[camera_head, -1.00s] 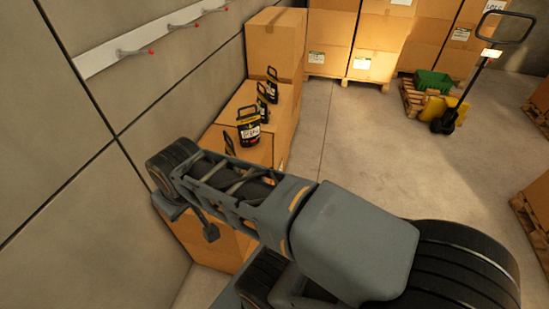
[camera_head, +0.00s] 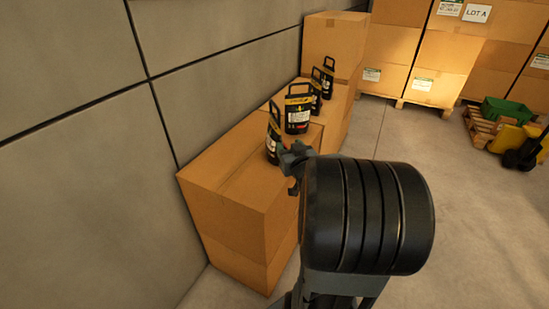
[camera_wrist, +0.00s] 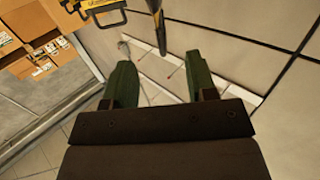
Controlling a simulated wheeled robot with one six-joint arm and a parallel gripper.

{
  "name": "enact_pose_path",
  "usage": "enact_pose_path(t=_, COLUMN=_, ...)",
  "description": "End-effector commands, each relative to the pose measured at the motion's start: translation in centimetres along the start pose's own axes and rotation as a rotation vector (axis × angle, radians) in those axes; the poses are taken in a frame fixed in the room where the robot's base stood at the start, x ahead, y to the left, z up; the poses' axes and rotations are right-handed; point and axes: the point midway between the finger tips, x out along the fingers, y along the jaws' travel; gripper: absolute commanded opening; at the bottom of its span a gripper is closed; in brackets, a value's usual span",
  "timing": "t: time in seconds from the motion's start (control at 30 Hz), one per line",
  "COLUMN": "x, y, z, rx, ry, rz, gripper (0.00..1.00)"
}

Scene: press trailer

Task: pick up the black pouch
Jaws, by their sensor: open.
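Several black pouches with loop handles and yellow and white labels stand in a row on cardboard boxes in the head view. The nearest black pouch (camera_head: 272,140) is partly hidden behind my gripper (camera_head: 292,157); another pouch (camera_head: 298,117) stands just behind it, and further pouches (camera_head: 316,91) stand beyond. In the wrist view my gripper (camera_wrist: 162,78) has its two green fingers apart with nothing held. A narrow black shape, perhaps a pouch edge, is beyond the fingertips; I cannot tell if it touches them. A yellow-labelled black pouch (camera_wrist: 97,12) shows at the top.
The large cardboard box (camera_head: 232,190) stands along the grey wall (camera_head: 75,150). A taller box (camera_head: 334,42) stands behind the pouches. A green crate (camera_head: 505,110) is at the right.

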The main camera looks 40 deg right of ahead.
Motion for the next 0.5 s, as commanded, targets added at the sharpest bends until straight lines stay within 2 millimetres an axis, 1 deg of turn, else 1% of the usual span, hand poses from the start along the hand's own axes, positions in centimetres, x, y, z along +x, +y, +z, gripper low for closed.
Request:
enact_pose_path(t=0.03, x=0.1, y=0.3, z=0.9, rx=0.006, ry=0.017, rz=-0.004, gripper=0.52)
enact_pose_path(t=0.17, x=1.3, y=0.5, z=1.1, rx=0.012, ry=0.047, rz=-0.017, gripper=0.52)
enact_pose_path(t=0.4, x=5.6, y=0.3, z=0.7, rx=0.012, ry=0.052, rz=-0.021, gripper=0.52)
enact_pose_path(t=0.5, x=7.0, y=0.3, z=0.6, rx=0.013, ry=0.052, rz=-0.020, gripper=0.52)
